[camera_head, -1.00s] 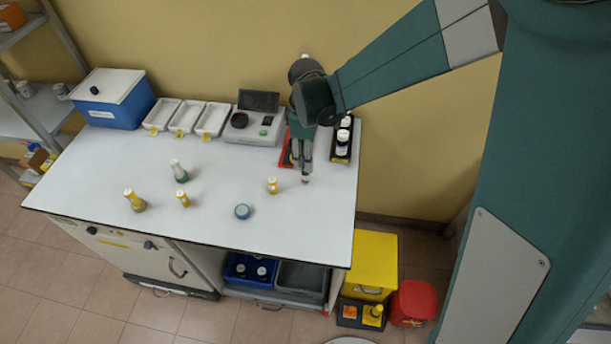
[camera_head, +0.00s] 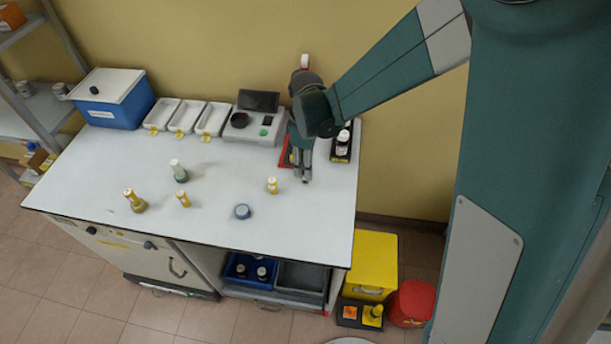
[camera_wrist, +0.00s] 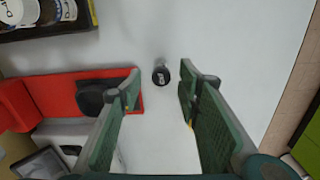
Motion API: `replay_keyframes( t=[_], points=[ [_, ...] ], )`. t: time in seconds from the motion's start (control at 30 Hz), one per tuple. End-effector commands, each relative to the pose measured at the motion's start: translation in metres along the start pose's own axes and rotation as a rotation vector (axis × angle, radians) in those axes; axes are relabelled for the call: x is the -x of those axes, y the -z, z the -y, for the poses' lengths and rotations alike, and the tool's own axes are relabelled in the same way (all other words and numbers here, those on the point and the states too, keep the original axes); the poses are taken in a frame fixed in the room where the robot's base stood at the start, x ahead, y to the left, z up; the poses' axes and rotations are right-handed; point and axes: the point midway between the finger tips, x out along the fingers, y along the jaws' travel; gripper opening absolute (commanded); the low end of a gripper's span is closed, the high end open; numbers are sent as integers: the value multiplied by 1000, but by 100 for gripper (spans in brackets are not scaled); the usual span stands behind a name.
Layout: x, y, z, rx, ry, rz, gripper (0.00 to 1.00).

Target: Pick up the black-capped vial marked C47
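A small vial with a black cap (camera_wrist: 161,76) stands on the white table, seen from above in the wrist view. Its cap bears a pale mark too small to read for certain. My gripper (camera_wrist: 162,95) is open, with one green-padded finger on each side of the line to the vial. The vial shows in the gap between the fingertips, a little farther off, and neither finger visibly touches it. In the head view my gripper (camera_head: 304,178) points down at the table's right part, and the vial is largely hidden there by the fingertips.
A red stand (camera_wrist: 60,97) with a black part is close beside the left finger. A black rack (camera_wrist: 45,30) of white-topped containers is beyond it. A blue-grey round item (camera_head: 242,211) and several yellow-marked bottles stand farther left. The table (camera_head: 300,230) in front is clear.

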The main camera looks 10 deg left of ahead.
Motion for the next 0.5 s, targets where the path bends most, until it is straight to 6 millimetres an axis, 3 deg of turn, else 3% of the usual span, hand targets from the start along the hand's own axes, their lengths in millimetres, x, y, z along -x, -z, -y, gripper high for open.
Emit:
replay_keyframes(
  t=[0.3, 0.5],
  points=[
    [-32, 0, 2, 0, 0, 0, 34],
    [-41, 0, 2, 0, 0, 0, 34]
  ],
)
